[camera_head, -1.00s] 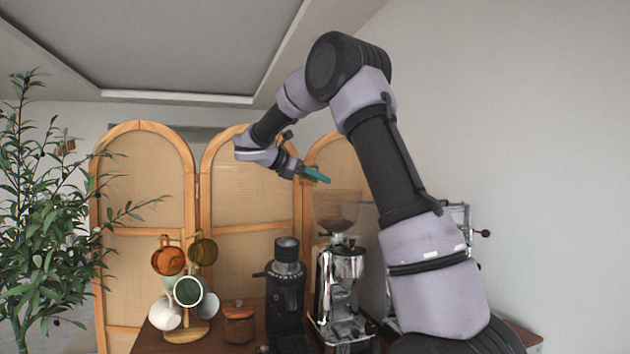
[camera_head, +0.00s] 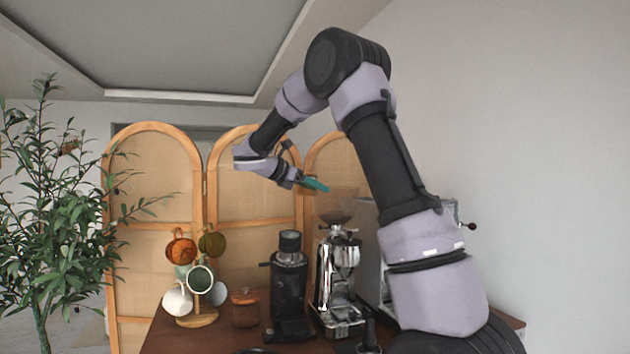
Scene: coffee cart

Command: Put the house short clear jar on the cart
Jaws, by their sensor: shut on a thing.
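My gripper (camera_head: 314,184) is in the air at the centre of the head view, above the cart and just above and left of the grinder's hopper. It is small and seen from the side, with a teal piece at its end. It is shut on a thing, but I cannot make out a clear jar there. The cart's brown top (camera_head: 225,338) shows along the bottom. A small brownish jar with a lid (camera_head: 245,308) stands on it; I cannot tell whether this is the house short clear jar.
A mug tree with several mugs (camera_head: 198,316) stands left of the lidded jar. A black grinder (camera_head: 289,290) and a chrome grinder (camera_head: 340,280) with a translucent hopper stand right of it. My arm hides the cart's right part. A plant (camera_head: 45,220) and folding screen (camera_head: 155,190) stand behind.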

